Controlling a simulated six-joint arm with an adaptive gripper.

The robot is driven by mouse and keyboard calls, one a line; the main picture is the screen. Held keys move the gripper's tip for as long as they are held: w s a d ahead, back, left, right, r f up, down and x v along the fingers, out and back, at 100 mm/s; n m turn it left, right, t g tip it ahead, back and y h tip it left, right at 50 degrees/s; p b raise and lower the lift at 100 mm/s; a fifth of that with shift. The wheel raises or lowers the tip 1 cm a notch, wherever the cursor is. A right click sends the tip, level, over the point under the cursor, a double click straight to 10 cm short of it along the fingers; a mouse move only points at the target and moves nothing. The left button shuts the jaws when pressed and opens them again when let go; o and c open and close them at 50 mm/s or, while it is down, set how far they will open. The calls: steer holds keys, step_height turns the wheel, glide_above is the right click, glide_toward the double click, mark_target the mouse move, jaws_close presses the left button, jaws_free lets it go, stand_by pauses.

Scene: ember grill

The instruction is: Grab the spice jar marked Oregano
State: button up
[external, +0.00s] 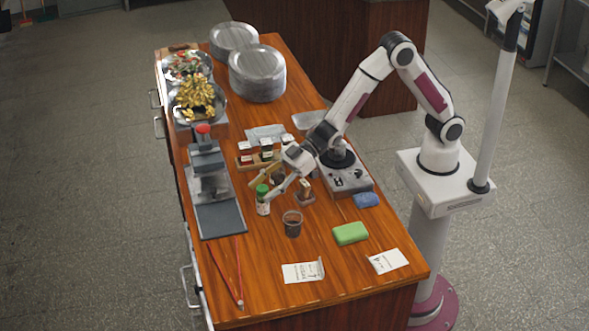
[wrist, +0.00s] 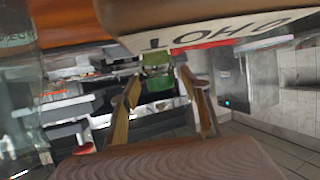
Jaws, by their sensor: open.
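A jar with a green cap and a white label (external: 263,207) stands upright on the wooden counter. Its label is too small to read, so I cannot tell whether it says Oregano. My gripper (external: 265,187) is open and tilted beside the green cap; I cannot tell whether it touches. In the wrist view my two tan fingers (wrist: 160,86) are apart, with a green thing (wrist: 157,79) showing beyond and between them. More small jars (external: 266,150) stand in a wooden rack behind my gripper, their labels unreadable. Another small jar (external: 305,187) stands right of my gripper.
A dark cup (external: 292,224) stands in front of the green-capped jar. A grey appliance (external: 208,170) stands to the left. A green sponge (external: 350,233), a blue cloth (external: 366,200) and white cards (external: 302,271) lie at the front right. A large lettered surface (wrist: 200,35) fills the wrist view's top.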

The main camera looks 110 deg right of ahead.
steer(key=shift+w+a+f, duration=0.15)
steer(key=shift+w+a, duration=0.05)
steer(key=shift+w, duration=0.25)
steer(key=c, duration=1.3)
